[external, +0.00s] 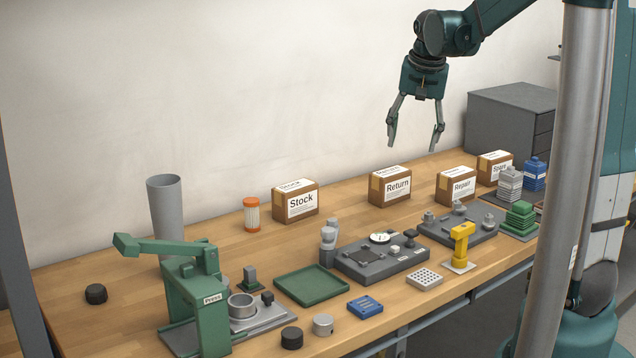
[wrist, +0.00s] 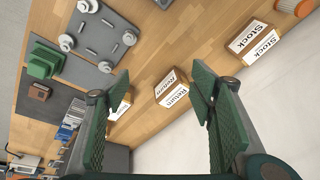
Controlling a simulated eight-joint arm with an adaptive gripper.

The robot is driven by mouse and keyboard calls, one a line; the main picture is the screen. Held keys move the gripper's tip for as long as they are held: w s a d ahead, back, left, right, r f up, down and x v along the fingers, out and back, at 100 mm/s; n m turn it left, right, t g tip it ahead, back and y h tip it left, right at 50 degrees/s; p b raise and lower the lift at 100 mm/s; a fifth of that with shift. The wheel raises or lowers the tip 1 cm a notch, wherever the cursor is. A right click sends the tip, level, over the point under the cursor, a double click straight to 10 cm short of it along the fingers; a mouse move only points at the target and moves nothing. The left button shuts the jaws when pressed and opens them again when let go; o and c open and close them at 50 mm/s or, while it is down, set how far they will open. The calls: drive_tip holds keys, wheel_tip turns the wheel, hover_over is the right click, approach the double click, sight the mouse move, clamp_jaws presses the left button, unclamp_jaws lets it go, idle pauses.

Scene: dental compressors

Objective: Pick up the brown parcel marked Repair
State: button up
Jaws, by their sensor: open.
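The brown parcel marked Repair (external: 456,187) is a small cardboard box with a white label. It stands on the wooden bench in the external view, between the Return parcel (external: 390,187) and the Spare parcel (external: 494,167). My gripper (external: 413,147) is open and empty, pointing down, well above the bench and up and left of the Repair parcel in the picture. In the wrist view the open fingers (wrist: 160,92) frame the Return parcel (wrist: 172,90). Another parcel (wrist: 121,104) is partly hidden behind the left finger, and its label cannot be read.
The Stock parcel (external: 296,202) stands farther left, near an orange-capped jar (external: 251,215). A grey plate with fittings (external: 463,227) lies in front of the Repair parcel. Grey and blue stacks (external: 535,174) stand to its right. A grey drawer cabinet (external: 510,115) is behind.

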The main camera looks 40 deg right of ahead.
drive_tip(key=w+d+f+m+g+p, duration=0.1)
drive_tip(key=w+d+f+m+p, duration=0.15)
drive_tip(key=d, duration=0.35)
drive_tip(key=w+d+f+m+p, duration=0.1)
drive_tip(key=w+d+f, duration=0.15)
drive_tip(key=d, duration=0.45)
drive_tip(key=m+g+y+p, duration=0.1)
drive_tip(key=m+g+p, duration=0.1)
drive_tip(key=m+p, duration=0.15)
approach(457, 171)
drive_tip(key=shift+m, duration=0.3)
drive_tip(key=f, duration=0.2)
drive_tip(key=a+f+b, duration=0.1)
drive_tip(key=f, duration=0.2)
drive_tip(key=shift+s+f, duration=0.1)
drive_tip(key=shift+s, duration=0.1)
drive_tip(key=shift+d+f, duration=0.35)
drive_tip(key=shift+d, duration=0.05)
drive_tip(key=shift+f, duration=1.25)
drive_tip(key=shift+s+f, duration=0.1)
drive_tip(key=shift+f, duration=2.5)
